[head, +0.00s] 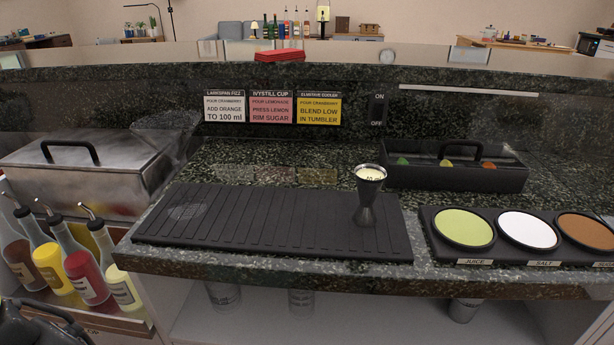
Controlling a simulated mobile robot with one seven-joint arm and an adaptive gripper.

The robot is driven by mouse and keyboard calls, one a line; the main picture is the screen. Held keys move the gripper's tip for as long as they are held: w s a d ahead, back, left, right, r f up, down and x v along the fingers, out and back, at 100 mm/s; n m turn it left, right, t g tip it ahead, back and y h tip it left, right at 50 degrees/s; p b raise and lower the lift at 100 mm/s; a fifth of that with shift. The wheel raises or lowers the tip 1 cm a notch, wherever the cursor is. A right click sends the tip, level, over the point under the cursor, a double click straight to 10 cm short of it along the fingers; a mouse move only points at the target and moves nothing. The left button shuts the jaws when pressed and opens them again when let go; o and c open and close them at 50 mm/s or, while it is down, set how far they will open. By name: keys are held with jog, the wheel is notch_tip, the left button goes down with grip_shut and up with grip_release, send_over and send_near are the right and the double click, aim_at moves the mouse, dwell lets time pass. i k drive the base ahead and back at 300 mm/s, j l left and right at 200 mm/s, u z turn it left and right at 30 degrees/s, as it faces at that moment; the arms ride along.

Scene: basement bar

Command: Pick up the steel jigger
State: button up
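The steel jigger (367,195) stands upright on the right part of a black ribbed bar mat (240,222). It is dark and narrow-waisted, with a wide, pale-looking mouth at the top and small markings near the rim. Nothing touches it apart from the mat. A black piece that looks like part of my gripper (35,325) shows at the bottom left corner, cut off by the picture edge. It is far from the jigger, and its fingertips cannot be made out.
Right of the mat is a black rimmer tray (430,240) with juice, salt and a brown filling. Behind the jigger is a black garnish box (455,180) with a handle. A steel lidded bin (85,175) and several pour-spout bottles (80,270) stand left. The mat's left part is clear.

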aim_at(370, 178)
jog(key=j+z, duration=0.1)
jog(key=z, duration=1.5)
jog(key=k+j+z, duration=0.2)
jog(key=k+j, duration=0.2)
